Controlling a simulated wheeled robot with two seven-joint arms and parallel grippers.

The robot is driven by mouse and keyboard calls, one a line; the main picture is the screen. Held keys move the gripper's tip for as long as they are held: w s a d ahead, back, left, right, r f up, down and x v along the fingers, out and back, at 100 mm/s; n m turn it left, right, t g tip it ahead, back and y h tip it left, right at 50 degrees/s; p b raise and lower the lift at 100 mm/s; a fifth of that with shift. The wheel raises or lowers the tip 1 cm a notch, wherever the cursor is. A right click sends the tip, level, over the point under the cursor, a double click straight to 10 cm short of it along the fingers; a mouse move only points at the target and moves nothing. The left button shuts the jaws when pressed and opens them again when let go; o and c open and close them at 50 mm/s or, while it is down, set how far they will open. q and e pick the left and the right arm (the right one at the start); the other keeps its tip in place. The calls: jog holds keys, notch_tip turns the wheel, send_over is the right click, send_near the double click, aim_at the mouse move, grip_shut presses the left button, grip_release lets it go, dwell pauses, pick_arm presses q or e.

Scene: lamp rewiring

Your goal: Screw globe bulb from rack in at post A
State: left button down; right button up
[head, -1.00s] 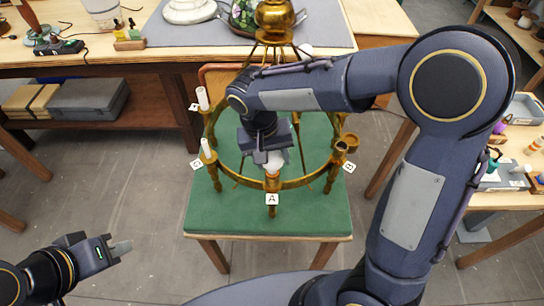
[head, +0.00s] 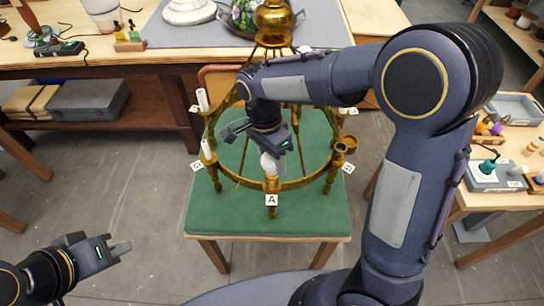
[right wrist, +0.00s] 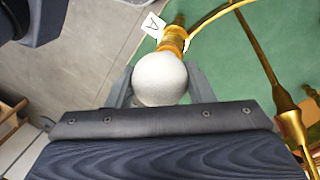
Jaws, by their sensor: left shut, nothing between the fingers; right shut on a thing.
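A white globe bulb (head: 270,165) is at post A of the brass ring lamp (head: 312,184), by the label A (head: 271,200). My right gripper (head: 275,156) is shut on the bulb from above. In the right wrist view the globe bulb (right wrist: 160,78) sits between the two fingers, with its neck end at the brass socket (right wrist: 174,40) of post A. How far its thread is in the socket is hidden. My left gripper (head: 120,248) is shut and empty, away at the lower left over the floor.
The lamp stands on a green-topped table (head: 215,215). White candle sleeves (head: 203,99) stand on posts at the left of the ring. A side table at the right holds a grey tray (head: 497,176). A workbench (head: 160,62) spans the back.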

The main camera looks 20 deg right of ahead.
jog(key=shift+m, duration=0.5)
jog(key=o, duration=1.2)
jog(key=shift+c, duration=0.2)
jog(key=shift+r, duration=0.1)
jog(key=r, duration=0.3)
jog(key=w+r, duration=0.1)
jog(key=r, duration=0.2)
jog(key=shift+w+a+r, duration=0.2)
jog(key=shift+r, duration=0.55)
